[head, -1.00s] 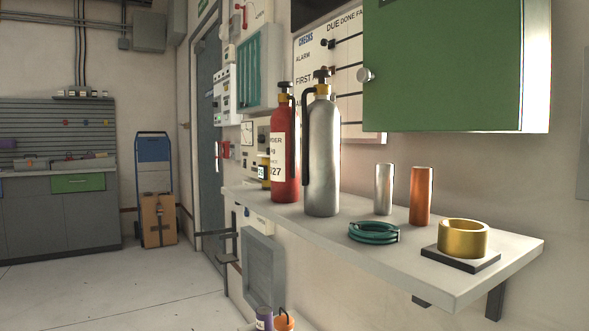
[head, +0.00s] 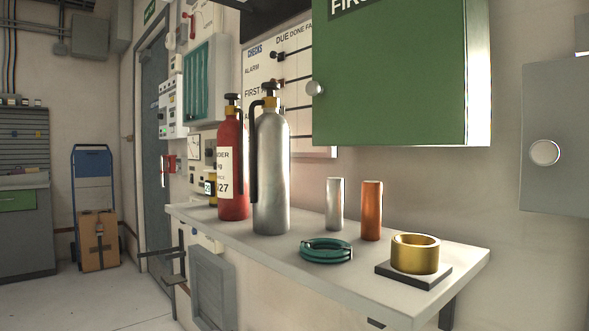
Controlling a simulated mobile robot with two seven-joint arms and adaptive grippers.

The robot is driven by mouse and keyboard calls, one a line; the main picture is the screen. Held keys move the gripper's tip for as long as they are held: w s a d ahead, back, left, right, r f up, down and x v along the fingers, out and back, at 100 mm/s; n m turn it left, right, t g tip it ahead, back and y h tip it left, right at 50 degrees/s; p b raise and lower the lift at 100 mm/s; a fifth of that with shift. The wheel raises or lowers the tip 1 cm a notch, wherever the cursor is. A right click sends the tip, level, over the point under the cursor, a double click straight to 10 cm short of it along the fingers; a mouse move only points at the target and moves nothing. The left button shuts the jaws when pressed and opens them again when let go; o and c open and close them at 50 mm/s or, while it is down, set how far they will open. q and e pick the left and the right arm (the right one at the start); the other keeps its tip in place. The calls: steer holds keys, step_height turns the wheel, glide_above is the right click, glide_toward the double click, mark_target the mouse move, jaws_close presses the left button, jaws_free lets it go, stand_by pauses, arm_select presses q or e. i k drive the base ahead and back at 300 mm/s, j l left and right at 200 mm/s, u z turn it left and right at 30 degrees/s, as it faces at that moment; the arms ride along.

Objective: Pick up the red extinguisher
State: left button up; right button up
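The red extinguisher (head: 232,165) stands upright on the wall shelf (head: 330,280), with a white label, a yellow collar and a black valve on top. A silver extinguisher (head: 271,175) stands just to its right and slightly nearer, its black hose close to the red one's right edge. Neither of my grippers is in the head view.
On the shelf are a silver cylinder (head: 335,204), a copper cylinder (head: 371,211), a teal coil (head: 326,250) and a brass ring (head: 415,253) on a dark plate. A green cabinet (head: 400,75) hangs above. A hand truck with a box (head: 98,240) stands back left.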

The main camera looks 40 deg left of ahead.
mark_target(233, 180)
steer(key=j+z, duration=0.45)
steer(key=k+j+z, duration=0.2)
steer(key=j+z, duration=0.2)
steer(key=k+j+z, duration=0.15)
steer(key=j, duration=0.2)
steer(key=k+j+z, duration=0.2)
steer(key=j, duration=0.2)
steer(key=k+j+z, duration=0.15)
steer(key=j, duration=0.15)
steer(key=k+j, duration=0.35)
steer(key=k+j+z, duration=0.15)
steer(key=k+j, duration=0.15)
steer(key=j, duration=0.3)
